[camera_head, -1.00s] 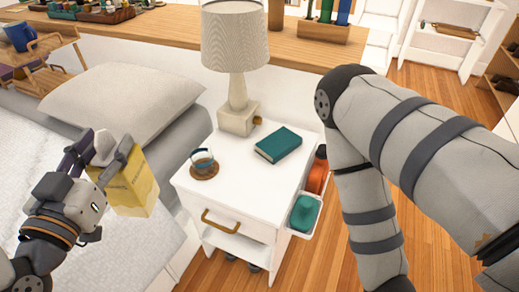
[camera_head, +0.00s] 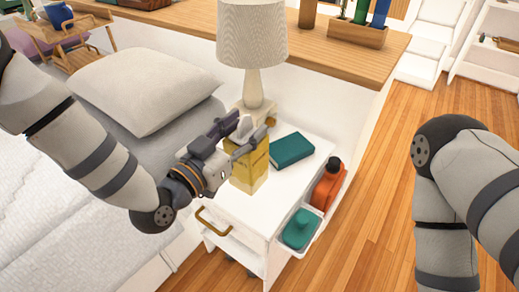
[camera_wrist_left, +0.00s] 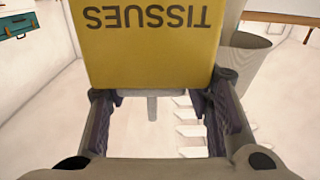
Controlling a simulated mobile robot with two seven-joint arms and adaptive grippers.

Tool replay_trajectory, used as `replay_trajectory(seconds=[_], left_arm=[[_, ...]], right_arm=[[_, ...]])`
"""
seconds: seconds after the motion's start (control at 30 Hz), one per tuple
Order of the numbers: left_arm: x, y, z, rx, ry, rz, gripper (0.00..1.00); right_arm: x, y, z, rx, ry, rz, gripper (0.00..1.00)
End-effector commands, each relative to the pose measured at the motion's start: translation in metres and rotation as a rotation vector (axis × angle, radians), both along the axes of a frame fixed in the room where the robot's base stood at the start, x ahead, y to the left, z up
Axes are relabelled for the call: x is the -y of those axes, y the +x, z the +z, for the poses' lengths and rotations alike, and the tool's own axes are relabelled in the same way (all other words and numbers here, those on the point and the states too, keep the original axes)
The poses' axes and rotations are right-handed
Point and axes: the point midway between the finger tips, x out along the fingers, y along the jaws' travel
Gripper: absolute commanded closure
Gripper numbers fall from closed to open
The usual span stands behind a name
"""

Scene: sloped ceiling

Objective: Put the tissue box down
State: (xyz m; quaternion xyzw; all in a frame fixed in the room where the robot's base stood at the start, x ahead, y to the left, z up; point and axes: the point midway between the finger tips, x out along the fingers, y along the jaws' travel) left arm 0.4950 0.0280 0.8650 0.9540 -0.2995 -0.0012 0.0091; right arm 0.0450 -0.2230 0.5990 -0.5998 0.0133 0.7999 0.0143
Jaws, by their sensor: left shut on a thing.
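The yellow tissue box (camera_head: 249,168) is upright in my left gripper (camera_head: 236,137), over the white nightstand (camera_head: 237,208). I cannot tell whether its bottom touches the top. In the left wrist view the tissue box (camera_wrist_left: 150,45) fills the upper middle, with "TISSUES" upside down. The left gripper's fingers (camera_wrist_left: 160,110) are on both sides of it, shut on it. The coaster and glass seen earlier are hidden behind the arm and box. My right arm shows at the right edge of the head view, but its gripper is out of view.
A table lamp (camera_head: 254,95) stands behind the box, and a teal book (camera_head: 292,151) lies to its right on the nightstand. A side rack holds an orange bottle (camera_head: 327,185) and a teal item (camera_head: 299,228). The bed with a pillow (camera_head: 146,90) is at left.

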Motion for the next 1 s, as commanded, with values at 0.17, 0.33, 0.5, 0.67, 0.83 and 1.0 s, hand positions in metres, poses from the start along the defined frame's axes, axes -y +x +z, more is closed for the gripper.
replay_trajectory(seconds=[0.17, 0.33, 0.5, 0.67, 0.83, 1.0], left_arm=[[0.019, 0.023, -0.047, -0.009, 0.0, 0.001, 1.0], [0.026, 0.033, -0.057, -0.004, 0.001, 0.0, 1.0], [0.027, 0.034, -0.088, -0.007, 0.002, 0.002, 1.0], [0.027, 0.034, -0.086, -0.002, 0.001, 0.0, 1.0], [0.027, 0.034, -0.09, -0.002, 0.001, 0.0, 1.0], [0.027, 0.034, -0.09, -0.002, 0.002, 0.0, 0.33]], right_arm=[[0.0, -0.016, -0.016, -0.052, -0.001, 0.002, 0.6], [0.0, -0.019, -0.02, -0.063, 0.0, 0.002, 0.6], [0.0, -0.025, -0.027, -0.084, -0.001, 0.003, 0.6], [0.0, -0.024, -0.026, -0.081, -0.001, 0.003, 0.6], [0.0, -0.025, -0.027, -0.085, -0.001, 0.003, 0.6], [0.0, -0.025, -0.027, -0.084, -0.001, 0.003, 0.6]])
